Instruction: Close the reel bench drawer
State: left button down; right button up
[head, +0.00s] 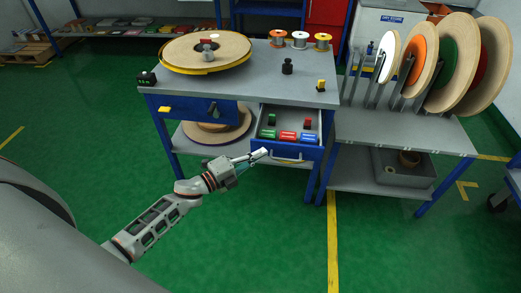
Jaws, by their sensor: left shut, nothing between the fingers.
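The reel bench (262,88) stands ahead of me, with a grey top and blue frame. Its right drawer (297,153) is pulled open, with a blue front and a handle. Inside lie red and blue items (289,135) and small green and red pieces. The bench's left drawer (195,109) looks closed. My left gripper (263,154) is shut and empty, with its fingertips at the left end of the open drawer's front. I cannot tell whether they touch it. My right gripper is not in view.
A large wooden reel (206,50) and several small spools (299,39) are on the bench top. Another reel (215,131) lies on the lower shelf. A rack of upright discs (440,60) stands on the right. Green floor (260,240) in front is clear.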

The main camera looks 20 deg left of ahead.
pick_arm(q)
jog(key=shift+w+a+f, duration=0.1)
jog(key=shift+w+a, duration=0.15)
jog(key=shift+w, duration=0.85)
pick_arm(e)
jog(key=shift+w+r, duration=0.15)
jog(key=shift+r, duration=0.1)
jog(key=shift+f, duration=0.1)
